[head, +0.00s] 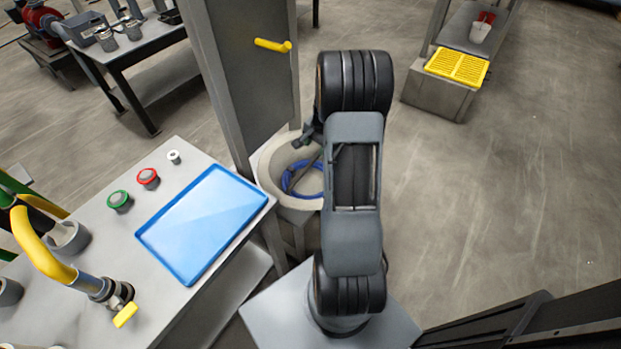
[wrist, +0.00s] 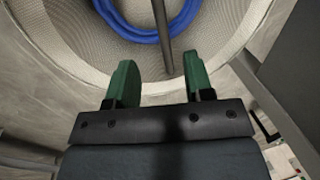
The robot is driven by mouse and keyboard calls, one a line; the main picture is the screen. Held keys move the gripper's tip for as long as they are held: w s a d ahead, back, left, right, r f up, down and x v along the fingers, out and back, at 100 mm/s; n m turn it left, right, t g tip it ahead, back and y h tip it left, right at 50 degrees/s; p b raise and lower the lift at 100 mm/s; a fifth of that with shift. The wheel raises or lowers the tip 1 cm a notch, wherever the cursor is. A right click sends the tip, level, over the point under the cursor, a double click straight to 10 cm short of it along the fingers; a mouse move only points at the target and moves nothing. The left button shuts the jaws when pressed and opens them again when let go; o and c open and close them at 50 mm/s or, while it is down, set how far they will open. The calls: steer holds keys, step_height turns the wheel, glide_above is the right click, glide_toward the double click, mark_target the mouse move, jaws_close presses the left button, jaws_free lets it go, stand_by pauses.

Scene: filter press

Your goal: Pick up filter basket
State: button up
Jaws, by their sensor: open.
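The filter basket (head: 268,173) is a round, pale container partly hidden behind my arm in the head view. In the wrist view, its mesh wall (wrist: 70,58) curves across the upper part. A dark bar (wrist: 162,30) crosses the opening, and a blue ring or hose (wrist: 130,28) lies inside; the ring also shows in the head view (head: 290,183). My gripper (wrist: 160,78) is open, with two green fingers apart at the basket's near rim. The bar's near end shows just beyond the gap between the fingertips. I cannot tell whether the fingers touch the basket.
A grey post (head: 243,80) with a yellow handle (head: 272,45) stands beside the basket. To the left is a bench with a blue tray (head: 205,222), red (head: 148,177) and green (head: 119,200) buttons and a yellow-handled pipe (head: 42,245).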

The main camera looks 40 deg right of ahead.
glide_above(310, 163)
steer(key=s, duration=0.1)
steer(key=f, duration=0.4)
steer(key=f+b, duration=0.1)
steer(key=f, duration=0.1)
steer(key=shift+s+d, duration=0.1)
steer(key=shift+d, duration=0.25)
steer(key=shift+w+a+f+b, duration=0.15)
steer(key=shift+w+f+b, duration=0.1)
steer(key=shift+f, duration=0.7)
steer(key=shift+w+a+f+b, duration=0.1)
steer(key=shift+f+b, duration=0.15)
steer(key=shift+f, duration=0.7)
steer(key=shift+w+a+f+b, duration=0.15)
steer(key=shift+w+f+b, duration=0.1)
steer(key=shift+f, duration=0.7)
steer(key=shift+c, duration=0.4)
jaws_close()
steer(key=shift+r, duration=0.1)
